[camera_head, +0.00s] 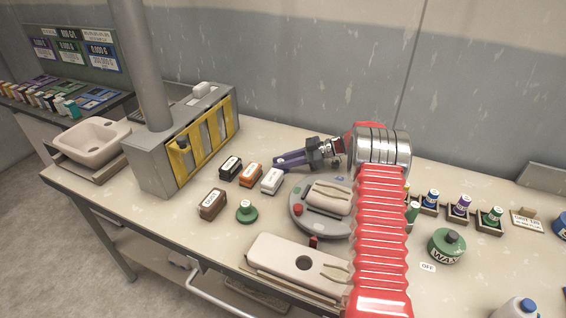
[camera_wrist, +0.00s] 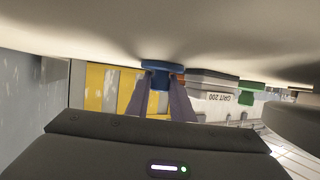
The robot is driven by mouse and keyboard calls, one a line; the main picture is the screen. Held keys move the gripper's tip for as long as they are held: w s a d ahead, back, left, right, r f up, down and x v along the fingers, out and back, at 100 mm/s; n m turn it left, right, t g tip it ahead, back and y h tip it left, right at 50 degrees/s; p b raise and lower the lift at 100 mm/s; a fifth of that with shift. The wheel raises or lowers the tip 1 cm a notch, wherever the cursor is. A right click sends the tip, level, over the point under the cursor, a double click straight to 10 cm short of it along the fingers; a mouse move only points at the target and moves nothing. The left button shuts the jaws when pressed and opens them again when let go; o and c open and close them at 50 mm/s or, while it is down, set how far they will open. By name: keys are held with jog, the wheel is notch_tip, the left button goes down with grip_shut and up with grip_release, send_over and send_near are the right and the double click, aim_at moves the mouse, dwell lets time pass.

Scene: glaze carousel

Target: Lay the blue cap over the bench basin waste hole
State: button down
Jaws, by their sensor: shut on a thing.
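My gripper (camera_head: 279,162) has purple fingers and reaches left, low over the bench behind the row of blocks. In the wrist view, which is upside down, my gripper (camera_wrist: 163,82) is shut on the blue cap (camera_wrist: 161,67), one finger on each side of its stem. The cap's wide flange faces the bench; I cannot tell whether it touches. The cap is not distinct in the head view. The pale bench basin (camera_head: 72,140) stands at the far left, beyond the grey and yellow box. Its waste hole is hard to make out.
A grey box with yellow panels (camera_head: 206,140) and a grey pipe (camera_head: 140,65) stand between my gripper and the basin. Several blocks, including a white one (camera_head: 271,181), and a green cap (camera_head: 246,211) lie nearby. A carousel (camera_head: 303,212) and a holed pale slab (camera_head: 275,256) are nearer.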

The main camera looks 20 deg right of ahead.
jog(key=c, duration=1.5)
grip_release()
jog(key=shift+c, duration=0.2)
jog(key=v, duration=1.2)
jog(key=shift+r, duration=0.1)
